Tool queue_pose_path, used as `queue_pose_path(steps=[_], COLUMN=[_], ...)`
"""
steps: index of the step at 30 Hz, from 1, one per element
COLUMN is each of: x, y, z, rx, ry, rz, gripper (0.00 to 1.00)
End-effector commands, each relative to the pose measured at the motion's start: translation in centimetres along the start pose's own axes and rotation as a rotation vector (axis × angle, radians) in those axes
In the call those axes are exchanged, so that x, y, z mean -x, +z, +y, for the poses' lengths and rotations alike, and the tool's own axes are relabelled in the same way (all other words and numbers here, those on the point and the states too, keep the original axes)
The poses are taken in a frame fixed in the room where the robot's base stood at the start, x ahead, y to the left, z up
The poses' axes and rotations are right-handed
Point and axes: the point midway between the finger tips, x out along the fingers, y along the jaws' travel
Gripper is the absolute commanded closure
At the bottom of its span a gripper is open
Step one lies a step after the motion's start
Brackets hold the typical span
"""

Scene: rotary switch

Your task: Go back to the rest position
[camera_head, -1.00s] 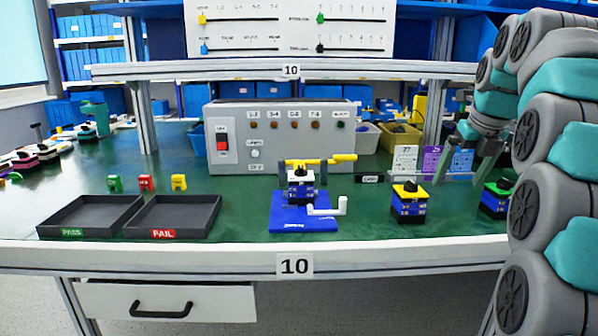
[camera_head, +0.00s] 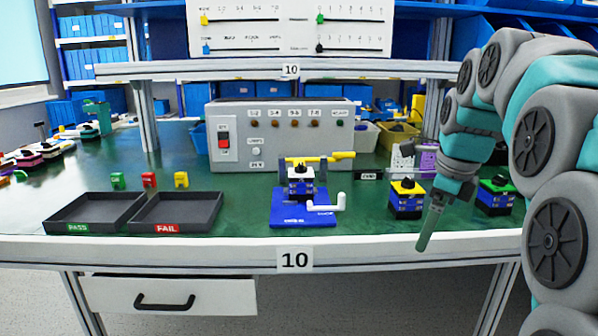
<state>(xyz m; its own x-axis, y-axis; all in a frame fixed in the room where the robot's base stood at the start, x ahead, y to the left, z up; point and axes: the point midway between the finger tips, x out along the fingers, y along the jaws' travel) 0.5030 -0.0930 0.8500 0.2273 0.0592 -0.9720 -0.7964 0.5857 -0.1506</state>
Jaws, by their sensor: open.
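My gripper (camera_head: 428,232) is at the right, pointing down, in front of the table's front edge in the picture. It is open and empty; I see it nearly edge-on, so its fingers overlap. My arm comes in from the right edge. A blue rotary switch with a yellow top and black knob (camera_head: 407,199) stands just left of my gripper, apart from it as far as I can tell. A similar switch with a green top (camera_head: 495,195) stands to its right. Another switch (camera_head: 301,182) sits in the blue fixture (camera_head: 290,217) with a yellow-handled clamp and a white crank.
Two dark trays stand at the left, marked PASS (camera_head: 85,212) and FAIL (camera_head: 187,211). Behind them are small green, red and yellow tags (camera_head: 149,180). A grey test box (camera_head: 285,140) stands at the back. The table (camera_head: 245,205) is clear between the FAIL tray and the fixture.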

Motion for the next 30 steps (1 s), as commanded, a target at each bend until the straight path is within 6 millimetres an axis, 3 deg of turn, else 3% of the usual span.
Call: queue_pose_path(steps=[1, 11, 21, 25, 30], x=[-0.7, -6.3, -12.1, -13.7, -14.8], y=[-0.1, -3.1, -9.4, -11.8, -13.5], z=[2.0, 14.4, 27.1, 30.7, 33.0], rx=[0.112, 0.924, 1.734, 1.965, 2.125], ry=[0.021, 0.177, 0.361, 0.417, 0.453], rz=[0.01, 0.031, -0.054, -0.103, -0.145], gripper=[0.0, 0.0, 0.0, 0.0, 0.0])
